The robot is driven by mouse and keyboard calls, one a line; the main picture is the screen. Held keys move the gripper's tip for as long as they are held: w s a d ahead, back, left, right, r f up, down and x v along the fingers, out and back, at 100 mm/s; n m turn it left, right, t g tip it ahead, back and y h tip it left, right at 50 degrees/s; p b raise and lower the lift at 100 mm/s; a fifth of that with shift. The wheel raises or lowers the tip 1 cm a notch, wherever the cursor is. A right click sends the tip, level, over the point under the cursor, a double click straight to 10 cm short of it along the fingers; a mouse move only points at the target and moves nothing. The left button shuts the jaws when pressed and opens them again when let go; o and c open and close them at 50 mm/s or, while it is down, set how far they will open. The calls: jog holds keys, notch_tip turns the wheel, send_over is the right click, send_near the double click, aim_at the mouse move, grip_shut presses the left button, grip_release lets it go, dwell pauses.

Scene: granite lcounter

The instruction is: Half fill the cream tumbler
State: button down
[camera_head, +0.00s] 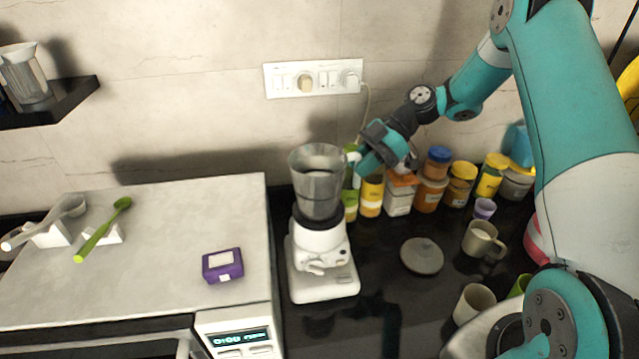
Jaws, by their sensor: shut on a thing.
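A cream tumbler (473,303) stands upright on the dark counter at the lower right, beside the rim of a large pale bowl-like thing. Its contents cannot be made out. A blender with a clear grey jug (319,190) and a white base (321,262) stands on the counter at centre. The jug sits upright on the base; I cannot tell how full it is. My gripper (362,160) is at the jug's right side, near its top, shut on the pale jug handle (354,157). The gripper partly hides the handle.
Several jars (431,192) stand along the wall behind. A grey round lid (422,256) and a beige mug (483,240) are on the counter, with a small lilac cup (484,208). A purple box (222,265) lies on the appliance top at left. My arm covers the right side.

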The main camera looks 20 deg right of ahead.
jog(key=shift+r, duration=0.2)
jog(key=shift+r+p, duration=0.85)
jog(key=shift+r, duration=0.75)
